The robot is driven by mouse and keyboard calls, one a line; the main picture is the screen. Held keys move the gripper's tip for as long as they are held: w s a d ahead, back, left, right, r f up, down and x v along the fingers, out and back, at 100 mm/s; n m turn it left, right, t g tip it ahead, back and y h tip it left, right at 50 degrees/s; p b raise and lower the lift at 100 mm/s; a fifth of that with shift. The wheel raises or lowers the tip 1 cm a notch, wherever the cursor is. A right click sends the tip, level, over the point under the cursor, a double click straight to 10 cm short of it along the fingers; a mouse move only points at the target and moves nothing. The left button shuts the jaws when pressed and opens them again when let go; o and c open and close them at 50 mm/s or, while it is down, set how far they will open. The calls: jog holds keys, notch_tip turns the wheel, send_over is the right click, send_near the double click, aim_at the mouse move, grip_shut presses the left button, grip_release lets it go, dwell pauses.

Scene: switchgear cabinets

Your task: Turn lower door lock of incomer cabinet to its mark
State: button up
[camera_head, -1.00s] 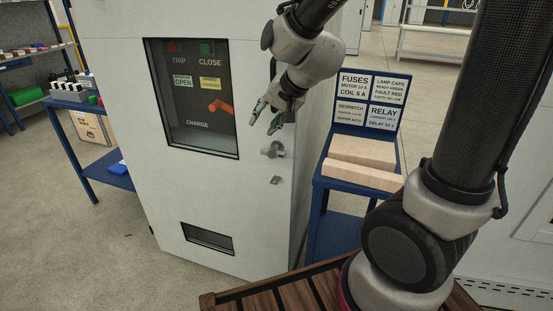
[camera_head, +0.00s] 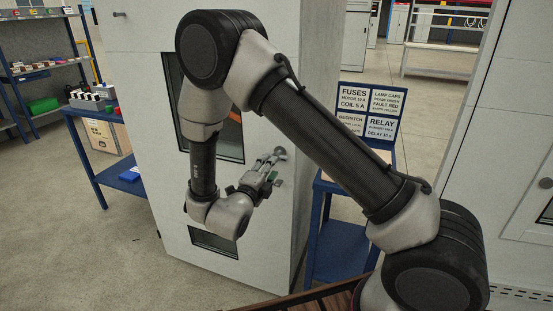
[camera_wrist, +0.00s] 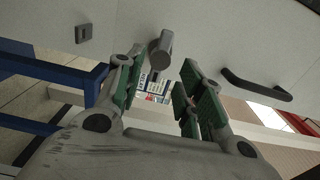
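The pale cabinet (camera_head: 140,120) with dark windows stands at centre-left in the head view. Its door carries a grey lock knob (camera_head: 280,153) near the right edge. In the wrist view a rounded grey knob (camera_wrist: 160,48) stands out from the pale door, and a small dark square fitting (camera_wrist: 83,33) lies left of it. I cannot tell from any label which one is the lower door lock. My gripper (camera_head: 271,172) is close to the door by the knob. In the wrist view my gripper (camera_wrist: 155,78) is open, with green-padded fingers apart and nothing between them; the knob lies just beyond the tips.
A dark bar handle (camera_wrist: 255,88) is right of the knob in the wrist view. A blue stand (camera_head: 345,215) with label boards (camera_head: 367,112) is close to the cabinet's right side. A blue bench (camera_head: 120,180) stands left. My arm hides much of the door.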

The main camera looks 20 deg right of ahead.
aim_at(276, 155)
jog(key=x, duration=0.7)
jog(key=shift+w+d, duration=0.1)
jog(key=shift+w, duration=0.05)
grip_shut()
